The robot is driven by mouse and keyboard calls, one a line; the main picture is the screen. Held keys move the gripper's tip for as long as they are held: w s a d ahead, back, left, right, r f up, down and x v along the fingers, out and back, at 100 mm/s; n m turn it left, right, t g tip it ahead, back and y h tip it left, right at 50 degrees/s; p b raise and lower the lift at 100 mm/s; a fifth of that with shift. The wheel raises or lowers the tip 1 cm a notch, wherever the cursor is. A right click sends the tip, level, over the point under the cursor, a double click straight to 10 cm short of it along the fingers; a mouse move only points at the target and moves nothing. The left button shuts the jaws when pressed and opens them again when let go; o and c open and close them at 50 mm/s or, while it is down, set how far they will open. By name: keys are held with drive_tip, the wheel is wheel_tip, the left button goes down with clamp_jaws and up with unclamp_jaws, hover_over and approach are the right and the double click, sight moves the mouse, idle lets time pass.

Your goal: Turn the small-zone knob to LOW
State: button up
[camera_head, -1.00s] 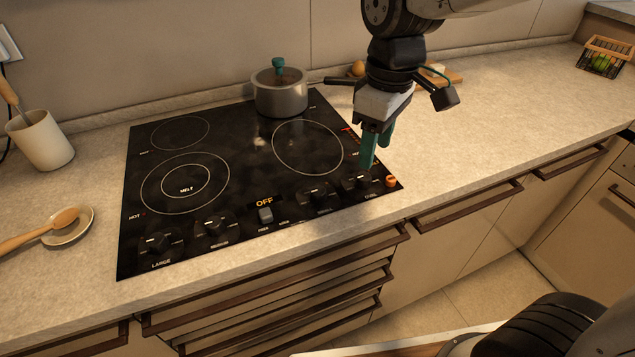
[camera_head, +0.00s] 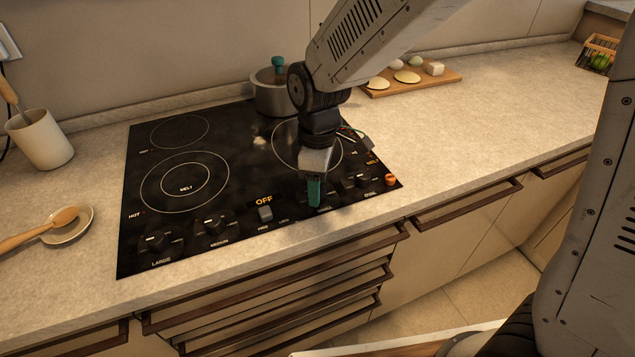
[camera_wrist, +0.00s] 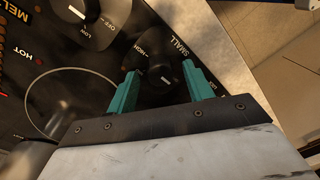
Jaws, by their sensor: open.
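The small-zone knob (camera_wrist: 156,66) is round and black, with a white pointer mark, beside the label SMALL in the wrist view. My gripper (camera_wrist: 158,72) is open, with one teal finger on each side of this knob. I cannot tell whether the fingers touch it. HIGH is readable beside the knob; other lettering by the right finger is partly hidden. In the head view my gripper (camera_head: 315,200) points down over the front row of controls and largely hides the small-zone knob.
Another knob (camera_wrist: 85,20) with OFF and LOW lettering is close by in the wrist view. The black cooktop (camera_head: 235,165) carries more knobs, a switch (camera_head: 265,214) and an orange item (camera_head: 391,180) at its corner. A lidded pot (camera_head: 270,98) stands behind my arm.

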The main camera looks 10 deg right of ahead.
drive_tip(key=shift+f, duration=0.15)
drive_tip(key=c, duration=1)
drive_tip(key=shift+o, duration=0.2)
drive_tip(key=m, duration=0.5)
drive_tip(key=shift+m, duration=0.4)
drive_tip(key=m, duration=0.5)
drive_tip(key=shift+d+m, duration=0.1)
drive_tip(key=shift+m, duration=0.3)
drive_tip(key=o, duration=1)
drive_tip(key=shift+c, duration=0.2)
